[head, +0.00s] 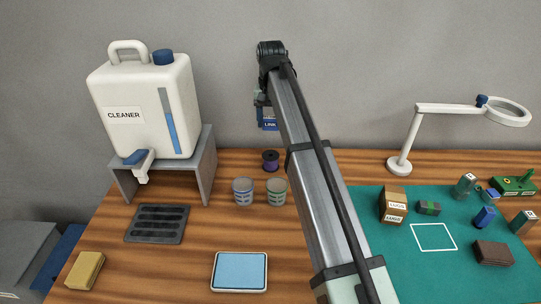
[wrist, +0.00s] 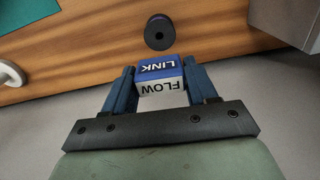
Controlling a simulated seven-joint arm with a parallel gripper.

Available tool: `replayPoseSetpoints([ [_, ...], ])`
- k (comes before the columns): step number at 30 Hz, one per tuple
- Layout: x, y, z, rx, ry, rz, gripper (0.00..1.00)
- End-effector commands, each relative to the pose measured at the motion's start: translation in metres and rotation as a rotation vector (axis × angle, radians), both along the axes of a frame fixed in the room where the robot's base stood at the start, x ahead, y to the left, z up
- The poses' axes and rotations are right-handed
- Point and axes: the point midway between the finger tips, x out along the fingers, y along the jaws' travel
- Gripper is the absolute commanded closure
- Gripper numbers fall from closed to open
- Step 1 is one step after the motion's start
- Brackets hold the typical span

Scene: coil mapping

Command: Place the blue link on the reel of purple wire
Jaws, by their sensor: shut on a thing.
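My gripper (wrist: 160,72) is shut on the blue link (wrist: 159,67), a small box with a blue face marked LINK and a white face marked FLOW. In the head view, the blue link (head: 270,124) hangs in the air beside my arm, and my gripper (head: 263,103) is partly hidden behind the arm. The reel of purple wire (head: 270,160) stands on the wooden table, below the link in that view. In the wrist view the reel (wrist: 158,32) looks dark, seen end-on with its centre hole, just beyond the link. A gap to the reel shows in the head view.
Two cans (head: 243,191) (head: 277,191) stand in front of the reel. A cleaner jug (head: 140,105) sits on a grey stand (head: 207,170) at left. A white lamp (head: 400,165) and a green mat (head: 360,215) with several small items are at right.

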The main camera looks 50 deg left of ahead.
Motion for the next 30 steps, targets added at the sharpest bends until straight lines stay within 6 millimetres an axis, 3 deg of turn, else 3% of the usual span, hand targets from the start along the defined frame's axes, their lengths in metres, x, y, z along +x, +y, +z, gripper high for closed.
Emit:
replayPoseSetpoints([
  [7, -0.001, -0.002, -0.011, -0.006, 0.003, 0.052, 0.73],
  [15, -0.002, -0.002, -0.053, -0.006, 0.003, 0.051, 0.73],
  [30, -0.001, -0.001, -0.1, -0.004, 0.003, 0.051, 0.73],
])
